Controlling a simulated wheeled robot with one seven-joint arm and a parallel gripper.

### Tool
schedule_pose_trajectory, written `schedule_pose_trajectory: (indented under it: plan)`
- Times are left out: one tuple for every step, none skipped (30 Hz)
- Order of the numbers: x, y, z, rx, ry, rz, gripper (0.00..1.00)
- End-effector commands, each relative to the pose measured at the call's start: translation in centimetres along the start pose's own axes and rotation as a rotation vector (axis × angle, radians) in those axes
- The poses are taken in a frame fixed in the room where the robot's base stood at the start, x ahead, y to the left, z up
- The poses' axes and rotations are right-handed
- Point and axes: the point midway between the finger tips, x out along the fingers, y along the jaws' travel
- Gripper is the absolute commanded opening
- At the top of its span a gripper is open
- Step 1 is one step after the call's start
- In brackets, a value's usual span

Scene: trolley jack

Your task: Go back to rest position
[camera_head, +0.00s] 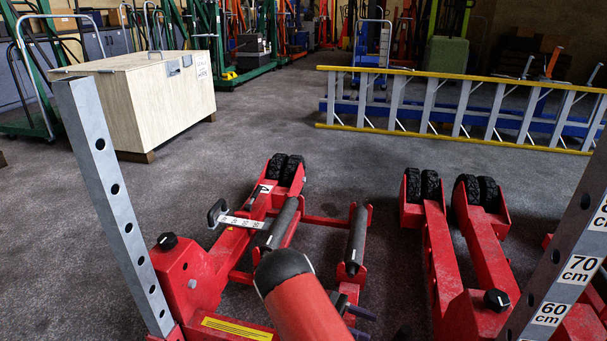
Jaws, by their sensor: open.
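A red trolley jack (205,275) stands on the floor at lower centre-left, with black wheels (285,168) at its far end and dark rollers (357,240) across its frame. A black handle with a marked white scale (243,222) sticks out at its left. A grey upright with holes (112,205) rises at its left side. A red cylinder with a rounded black end (305,300) is close in the foreground and hides part of the jack; I cannot tell what it belongs to. My gripper is not seen.
A second red wheeled frame (480,250) stands at the right, by a grey post marked in centimetres (565,285). A wooden crate (150,100) is at upper left. A yellow-railed ladder (450,104) lies on edge behind. Grey floor (270,120) between them is clear.

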Motion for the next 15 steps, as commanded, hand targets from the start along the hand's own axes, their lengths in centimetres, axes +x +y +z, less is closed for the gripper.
schedule_pose_trajectory:
  plan:
    - [0.2,0.0,1.4,0.014,0.046,-0.017,0.47]
    - [0.3,0.0,2.2,0.025,0.078,-0.028,0.47]
    - [0.6,-0.2,3.4,0.041,0.129,-0.046,0.47]
    - [0.8,-0.3,4.4,0.055,0.171,-0.061,0.47]
    - [1.0,-0.5,5.4,0.070,0.217,-0.077,0.47]
    - [1.3,-0.8,6.7,0.093,0.278,-0.100,0.47]
    - [1.5,-1.0,7.7,0.110,0.325,-0.117,0.47]
    - [1.7,-1.3,8.7,0.128,0.373,-0.133,0.47]
    - [2.0,-1.7,9.9,0.153,0.434,-0.155,0.47]
    - [2.3,-2.0,10.9,0.172,0.478,-0.171,0.47]
    - [2.5,-2.3,11.8,0.192,0.525,-0.188,0.47]
    - [2.8,-2.8,13.0,0.219,0.585,-0.208,0.47]
    - [3.0,-3.1,13.9,0.240,0.629,-0.225,0.47]
    - [3.2,-3.5,14.8,0.262,0.673,-0.240,0.47]
    - [3.5,-4.1,15.9,0.290,0.732,-0.261,0.47]
